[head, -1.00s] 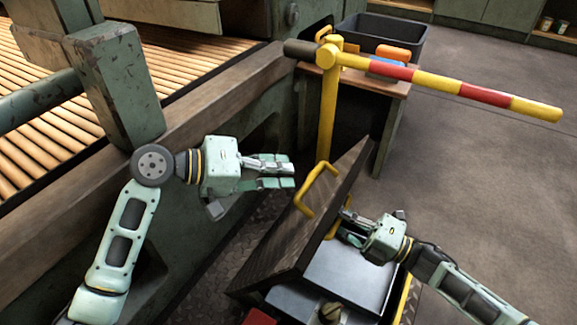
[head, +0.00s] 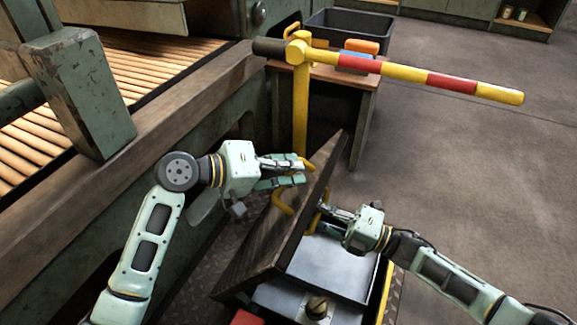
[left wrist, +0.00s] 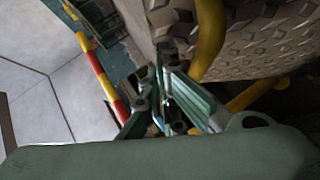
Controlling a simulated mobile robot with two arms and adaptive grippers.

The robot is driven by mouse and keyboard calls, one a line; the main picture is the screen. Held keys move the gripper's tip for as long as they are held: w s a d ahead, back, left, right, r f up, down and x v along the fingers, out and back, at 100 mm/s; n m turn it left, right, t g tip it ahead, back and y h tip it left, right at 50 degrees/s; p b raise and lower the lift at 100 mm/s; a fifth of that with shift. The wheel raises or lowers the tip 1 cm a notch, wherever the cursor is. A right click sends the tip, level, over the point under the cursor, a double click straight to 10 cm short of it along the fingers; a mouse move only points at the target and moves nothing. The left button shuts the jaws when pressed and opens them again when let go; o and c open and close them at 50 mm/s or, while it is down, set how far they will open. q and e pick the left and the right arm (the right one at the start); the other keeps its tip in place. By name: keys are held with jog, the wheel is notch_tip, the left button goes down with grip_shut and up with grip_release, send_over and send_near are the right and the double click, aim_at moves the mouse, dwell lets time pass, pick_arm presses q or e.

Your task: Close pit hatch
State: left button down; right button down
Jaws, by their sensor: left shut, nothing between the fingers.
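The pit hatch (head: 262,257) is a dark lid, tilted steeply open over the pit, with a yellow handle (head: 279,203) on its left face. In the left wrist view, the lid's diamond-patterned face (left wrist: 265,45) and the handle (left wrist: 208,40) are close by. My left gripper (head: 303,173) is shut and empty, overlapping the handle's upper part in the head view; contact is unclear. Its fingers show in the left wrist view (left wrist: 168,100), beside the handle. My right gripper (head: 325,212) is at the lid's right side; its fingertips are partly hidden and its opening is unclear.
Below the lid is the pit opening with a grey metal panel (head: 335,265) and a brass-coloured knob (head: 317,307). A striped barrier arm (head: 400,75) on a yellow post (head: 300,115) stands behind. A roller conveyor (head: 150,80) lies left. Floor at right is clear.

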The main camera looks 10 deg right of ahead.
pick_arm(q)
jog(key=shift+s+d+f, duration=0.2)
jog(key=shift+s+d, duration=0.2)
jog(key=shift+d, duration=0.1)
jog(key=shift+s+d+f, duration=0.15)
jog(key=shift+s+d, duration=0.2)
jog(key=shift+d, duration=0.15)
pick_arm(e)
jog(key=shift+w+d+r, duration=0.1)
jog(key=shift+r, duration=0.6)
jog(key=c, duration=2.5)
grip_release()
jog(key=shift+c, duration=0.2)
pick_arm(q)
jog(key=shift+s+d, duration=0.15)
pick_arm(e)
jog(key=o, duration=0.5)
jog(key=shift+c, duration=0.2)
